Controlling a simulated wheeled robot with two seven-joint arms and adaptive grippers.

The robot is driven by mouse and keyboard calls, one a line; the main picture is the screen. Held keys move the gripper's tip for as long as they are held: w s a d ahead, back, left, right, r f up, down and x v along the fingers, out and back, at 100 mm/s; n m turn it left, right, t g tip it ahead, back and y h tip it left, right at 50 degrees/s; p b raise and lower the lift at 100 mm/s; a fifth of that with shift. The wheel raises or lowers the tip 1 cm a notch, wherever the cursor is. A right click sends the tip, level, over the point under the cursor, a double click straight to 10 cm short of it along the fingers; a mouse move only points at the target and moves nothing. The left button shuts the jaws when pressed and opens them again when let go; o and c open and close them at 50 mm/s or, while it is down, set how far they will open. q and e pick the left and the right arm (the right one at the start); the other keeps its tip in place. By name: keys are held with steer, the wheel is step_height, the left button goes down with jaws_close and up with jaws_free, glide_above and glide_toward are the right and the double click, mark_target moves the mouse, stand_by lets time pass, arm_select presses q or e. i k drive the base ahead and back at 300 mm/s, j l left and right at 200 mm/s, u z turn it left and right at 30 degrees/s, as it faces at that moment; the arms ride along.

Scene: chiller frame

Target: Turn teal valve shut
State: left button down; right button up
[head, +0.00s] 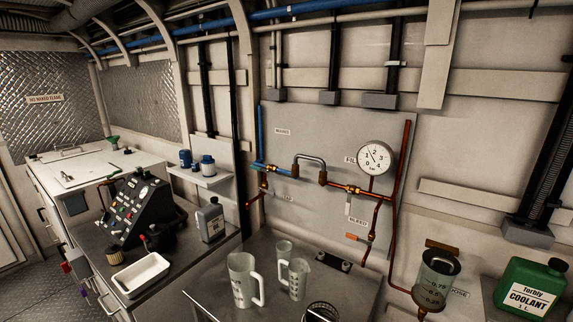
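Neither of my grippers shows in the head view. A pale board on the wall carries blue and copper pipework with brass fittings. A small blue-teal piece (284,172) sits on the pipe run between the blue pipe (260,135) and the arched hose (310,159). It may be the teal valve's handle, but it is too small to tell its shape or whether it is open or shut. A brass valve body (357,191) sits below the round gauge (375,157). An orange handle (357,238) sticks out at the lower copper pipe.
A table below the board holds several clear jugs (242,280). A black control box (135,208), white tray (141,272) and grey bottle (211,220) stand on the left bench. A green coolant can (528,287) stands at right, near a clear cylinder (436,277).

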mark_target(259, 170)
steer(key=i+j, duration=0.4)
steer(key=i+j+z, duration=0.15)
steer(key=i+j, duration=0.2)
steer(key=j, duration=0.15)
